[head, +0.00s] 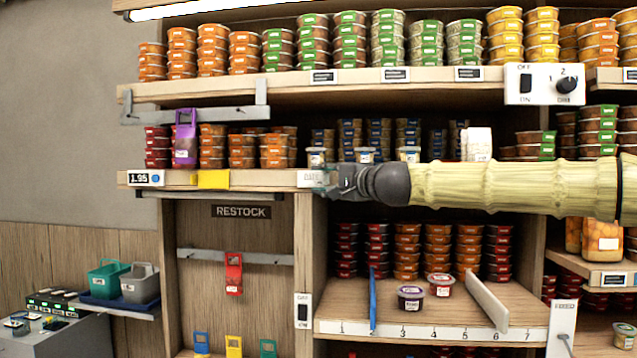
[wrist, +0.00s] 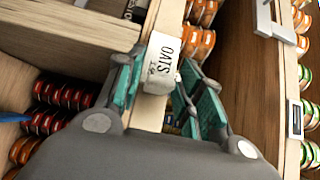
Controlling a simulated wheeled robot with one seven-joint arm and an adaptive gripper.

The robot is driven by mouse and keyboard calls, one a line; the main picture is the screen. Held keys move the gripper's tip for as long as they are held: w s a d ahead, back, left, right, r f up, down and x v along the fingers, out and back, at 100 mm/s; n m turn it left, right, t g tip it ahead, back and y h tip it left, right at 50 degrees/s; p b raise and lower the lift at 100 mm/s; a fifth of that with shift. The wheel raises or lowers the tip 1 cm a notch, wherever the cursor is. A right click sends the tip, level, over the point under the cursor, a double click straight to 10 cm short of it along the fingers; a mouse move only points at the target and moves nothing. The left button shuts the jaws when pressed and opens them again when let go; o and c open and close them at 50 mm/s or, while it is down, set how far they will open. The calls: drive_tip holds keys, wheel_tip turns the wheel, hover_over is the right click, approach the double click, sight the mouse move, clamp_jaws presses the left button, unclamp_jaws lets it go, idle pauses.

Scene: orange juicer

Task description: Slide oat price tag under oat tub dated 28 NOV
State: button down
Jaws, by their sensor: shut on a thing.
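The white oat price tag (wrist: 162,60), lettered "OATS", sits between the teal fingers of my gripper (wrist: 160,88) in the wrist view. My gripper (head: 326,181) is shut on it at the front edge of the middle shelf; a pale tag (head: 309,178) shows there in the head view. Just above and behind stand white tubs with blue lids, one at left (head: 316,156), one in the middle (head: 365,155) and one at right (head: 408,154). Their dates are too small to read, so I cannot tell which says 28 NOV.
A yellow tag (head: 211,180) and a 1.95 price label (head: 144,179) are on the same shelf edge. Stacked tubs fill the shelf behind. Below, a blue divider (head: 373,300) and two loose tubs stand on a numbered shelf (head: 470,333).

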drive_tip(key=c, duration=1.2)
unclamp_jaws()
drive_tip(key=shift+a, duration=0.1)
drive_tip(key=v, duration=1.2)
